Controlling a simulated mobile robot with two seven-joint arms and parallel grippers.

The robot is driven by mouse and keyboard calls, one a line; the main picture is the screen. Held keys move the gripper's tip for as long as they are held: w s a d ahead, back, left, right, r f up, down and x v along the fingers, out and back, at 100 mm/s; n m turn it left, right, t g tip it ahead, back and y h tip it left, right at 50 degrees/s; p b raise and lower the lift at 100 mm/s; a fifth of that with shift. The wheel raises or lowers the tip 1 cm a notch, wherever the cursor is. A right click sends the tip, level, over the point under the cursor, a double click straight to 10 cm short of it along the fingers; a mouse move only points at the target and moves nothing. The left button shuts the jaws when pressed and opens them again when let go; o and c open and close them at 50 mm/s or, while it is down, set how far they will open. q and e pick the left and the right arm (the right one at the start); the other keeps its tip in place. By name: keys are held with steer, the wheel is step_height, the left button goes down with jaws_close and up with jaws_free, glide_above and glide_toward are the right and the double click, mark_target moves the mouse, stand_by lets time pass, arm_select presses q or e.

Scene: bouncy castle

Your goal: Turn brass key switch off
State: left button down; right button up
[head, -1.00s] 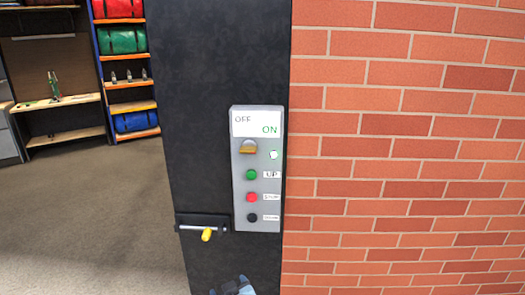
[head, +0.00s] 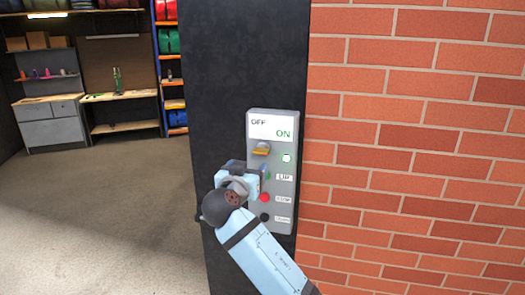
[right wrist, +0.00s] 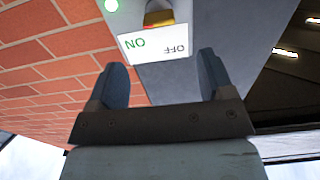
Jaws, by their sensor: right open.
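The brass key switch (head: 261,149) is on a grey control panel (head: 287,225), under a white label with "OFF" in dark print and "ON" in green. A small round green-white light (head: 287,158) is beside it. My right gripper (head: 262,172) is just below the key, in front of the panel, and hides the green button. In the right wrist view, the gripper (right wrist: 161,72) is open and empty, its two fingers apart. The key (right wrist: 158,18) shows beyond them near the top edge, apart from the fingers. My left gripper is not in view.
The panel is on a dark pillar (head: 235,60). A red brick wall (head: 420,150) is close on the right. A red button (head: 264,198) and a black button (head: 264,217) are below the gripper. Open floor (head: 100,210) is on the left, with a workbench (head: 125,97) behind.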

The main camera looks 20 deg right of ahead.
mark_target(259, 153)
steer(key=p+x, duration=0.3)
steer(key=x, duration=0.7)
steer(key=shift+d+r, duration=0.1)
steer(key=shift+r, duration=0.1)
steer(key=shift+w+d+f, duration=0.1)
steer(key=shift+w+d, duration=0.2)
steer(key=shift+w, duration=0.25)
steer(key=shift+w+d+p, duration=0.15)
steer(key=shift+p, duration=0.15)
steer(key=shift+c, duration=0.2)
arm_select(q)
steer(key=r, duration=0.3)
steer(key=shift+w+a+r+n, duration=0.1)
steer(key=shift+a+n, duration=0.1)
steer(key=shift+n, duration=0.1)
arm_select(e)
steer(key=shift+f, duration=0.1)
steer(key=c, duration=0.9)
